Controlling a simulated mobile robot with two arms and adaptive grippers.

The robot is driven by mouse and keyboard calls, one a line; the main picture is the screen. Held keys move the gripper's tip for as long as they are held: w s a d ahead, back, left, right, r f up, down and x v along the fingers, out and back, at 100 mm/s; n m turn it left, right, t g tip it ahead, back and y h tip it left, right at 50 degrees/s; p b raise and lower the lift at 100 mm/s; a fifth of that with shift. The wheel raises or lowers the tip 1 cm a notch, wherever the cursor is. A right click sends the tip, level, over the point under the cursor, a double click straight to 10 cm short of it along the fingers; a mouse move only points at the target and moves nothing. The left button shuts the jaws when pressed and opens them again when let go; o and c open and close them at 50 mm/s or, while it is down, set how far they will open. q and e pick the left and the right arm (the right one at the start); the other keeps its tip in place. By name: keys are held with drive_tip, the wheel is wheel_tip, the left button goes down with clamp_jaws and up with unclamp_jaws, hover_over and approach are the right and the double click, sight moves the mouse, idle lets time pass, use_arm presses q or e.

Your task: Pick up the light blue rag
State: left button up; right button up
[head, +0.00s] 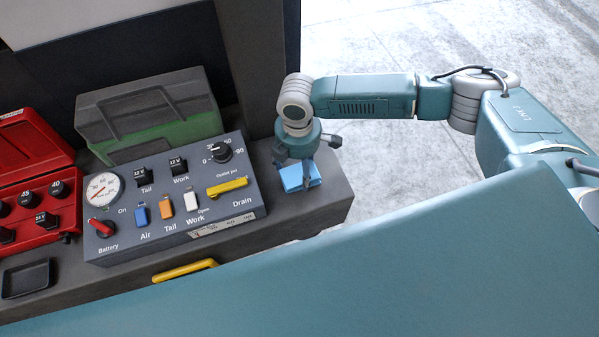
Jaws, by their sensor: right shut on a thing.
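The light blue rag (292,182) is a small folded pad at the right end of the dark grey bench top, just right of the control panel. My right gripper (306,184) points down over it, with its fingers shut on the rag. The fingers and wrist cover part of the rag. I cannot tell whether the rag still touches the bench top. My left gripper is not in view.
A grey control panel (112,243) with a gauge, switches and a yellow handle stands left of the rag. A green box (180,131), a red case (28,150) and a black tray (27,279) are farther left. The bench (330,205) ends at the right, with open concrete floor (400,190) beyond.

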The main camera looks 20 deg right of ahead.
sight(298, 169)
wheel_tip(298, 169, up, 20)
idle(0.6)
drive_tip(key=shift+c, duration=0.5)
